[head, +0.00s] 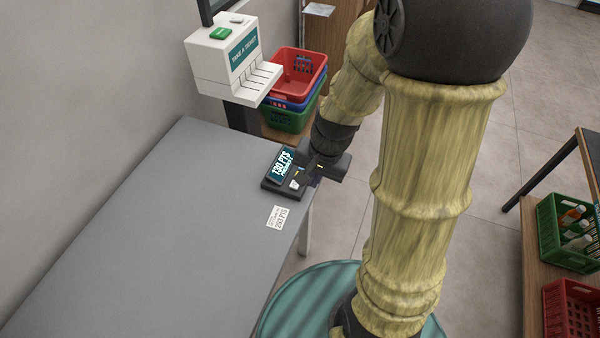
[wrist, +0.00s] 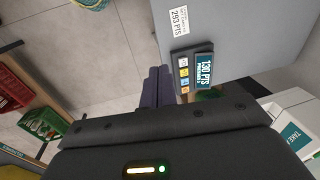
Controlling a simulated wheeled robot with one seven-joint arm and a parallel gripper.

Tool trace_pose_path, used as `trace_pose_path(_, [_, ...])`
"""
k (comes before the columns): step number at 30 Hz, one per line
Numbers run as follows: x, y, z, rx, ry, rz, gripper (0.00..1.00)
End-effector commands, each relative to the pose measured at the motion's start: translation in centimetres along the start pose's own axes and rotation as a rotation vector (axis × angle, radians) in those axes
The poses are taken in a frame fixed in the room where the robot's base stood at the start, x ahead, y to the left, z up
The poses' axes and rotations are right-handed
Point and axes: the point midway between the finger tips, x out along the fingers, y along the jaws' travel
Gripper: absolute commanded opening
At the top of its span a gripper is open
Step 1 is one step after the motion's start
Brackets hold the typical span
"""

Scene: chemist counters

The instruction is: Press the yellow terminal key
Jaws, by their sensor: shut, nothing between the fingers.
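The dark terminal (head: 268,184) sits at the right edge of the grey counter, its lit screen (head: 282,165) reading 130 PTS. In the wrist view the terminal (wrist: 176,54) shows a column of small keys beside its screen (wrist: 204,70). One key in that column looks yellow (wrist: 184,73), but they are too small to be sure. My gripper (head: 314,181) is shut and empty, beside the terminal's right side, partly hiding the keys in the head view. In the wrist view the closed fingers (wrist: 158,78) lie left of the key column; I cannot tell whether they touch the terminal.
A paper slip (head: 278,218) lies on the grey counter (head: 170,235) in front of the terminal; the rest of the counter is clear. A white ticket machine (head: 215,62) and stacked baskets (head: 297,62) stand behind. A crate of bottles (head: 552,255) is at right.

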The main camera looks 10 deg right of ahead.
Motion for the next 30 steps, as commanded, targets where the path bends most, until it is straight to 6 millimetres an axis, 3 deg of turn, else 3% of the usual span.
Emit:
trace_pose_path(11, [5.5, -4.2, -6.3, 1.166, -0.331, -0.136, 0.00])
trace_pose_path(18, [9.0, -5.8, -11.6, 1.886, -0.600, -0.203, 0.00])
trace_pose_path(24, [10.6, -6.0, -14.2, 2.200, -0.745, -0.227, 0.00])
trace_pose_path(30, [10.8, -6.1, -14.3, 2.223, -0.757, -0.228, 0.00])
